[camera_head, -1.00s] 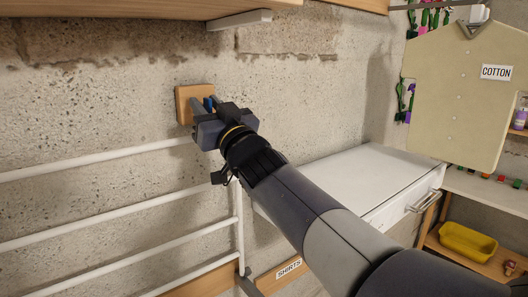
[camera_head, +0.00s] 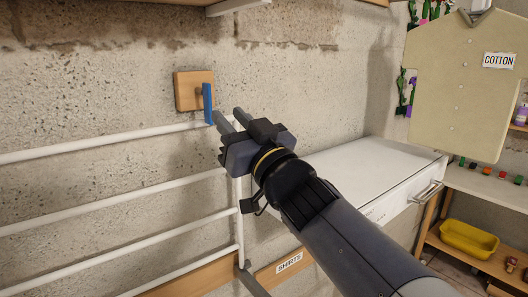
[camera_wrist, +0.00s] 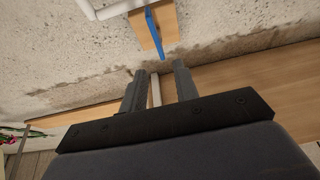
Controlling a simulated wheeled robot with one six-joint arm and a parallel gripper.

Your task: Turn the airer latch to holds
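The airer latch is a blue lever (camera_head: 207,103) on a square wooden block (camera_head: 187,88) fixed to the wall. In the head view the lever stands nearly upright at the block's right side, its lower end near the top white rail. My gripper (camera_head: 229,117) is just right of the lever and a little lower, apart from it. Its fingers are spread with nothing between them. In the wrist view the blue lever (camera_wrist: 156,30) and block (camera_wrist: 167,20) are beyond the fingertips (camera_wrist: 160,68). The white airer frame (camera_head: 100,147) is at the left.
A white cabinet (camera_head: 365,175) with a drawer handle stands to the right of my arm. A "SHIRTS" label (camera_head: 289,262) is on a low wooden rail. A cotton-labelled board (camera_head: 460,90) hangs at the right. A shelf bracket (camera_head: 238,5) juts out above.

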